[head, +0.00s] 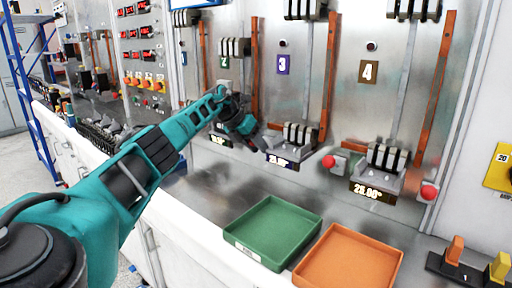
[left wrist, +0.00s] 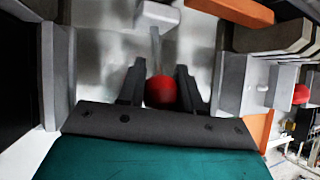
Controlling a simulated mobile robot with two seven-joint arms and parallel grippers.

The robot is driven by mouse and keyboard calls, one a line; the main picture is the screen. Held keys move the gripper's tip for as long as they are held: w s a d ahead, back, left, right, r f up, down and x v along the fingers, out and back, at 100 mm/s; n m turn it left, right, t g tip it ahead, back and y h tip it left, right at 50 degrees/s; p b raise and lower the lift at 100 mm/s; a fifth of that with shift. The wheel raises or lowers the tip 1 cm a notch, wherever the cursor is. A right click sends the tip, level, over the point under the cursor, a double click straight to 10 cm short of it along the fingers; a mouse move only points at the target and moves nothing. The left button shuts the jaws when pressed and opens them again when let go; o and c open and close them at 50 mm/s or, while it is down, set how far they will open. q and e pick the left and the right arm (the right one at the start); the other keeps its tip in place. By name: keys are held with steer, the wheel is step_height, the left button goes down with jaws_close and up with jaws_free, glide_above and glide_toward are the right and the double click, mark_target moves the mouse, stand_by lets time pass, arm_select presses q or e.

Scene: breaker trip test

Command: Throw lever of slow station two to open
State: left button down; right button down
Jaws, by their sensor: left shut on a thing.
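Station two has a number 2 plate (head: 223,62) on the metal back panel, left of stations three and four. My left gripper (head: 246,128) reaches in from the left and sits low at the right side of station two. In the left wrist view its two dark fingers (left wrist: 160,90) are shut on a red lever knob (left wrist: 161,92), one on each side. A grey lever rod (left wrist: 156,48) runs up from the knob. In the head view my gripper hides this knob and part of station two. My right gripper is not in view.
Station three's red knob (head: 328,162) and station four's red knob (head: 428,192) stand to the right. A green tray (head: 241,247) and an orange tray (head: 310,277) lie on the counter in front. A lit display (head: 283,161) sits below station three.

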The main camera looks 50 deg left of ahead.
arm_select(q)
steer(key=shift+r+g, duration=0.2)
steer(key=shift+g, duration=0.4)
stand_by(0.3)
steer(key=c, duration=0.8)
jaws_free()
steer(key=shift+w, duration=0.1)
steer(key=shift+o, duration=0.2)
steer(key=shift+r, duration=0.1)
steer(key=v, duration=1.3)
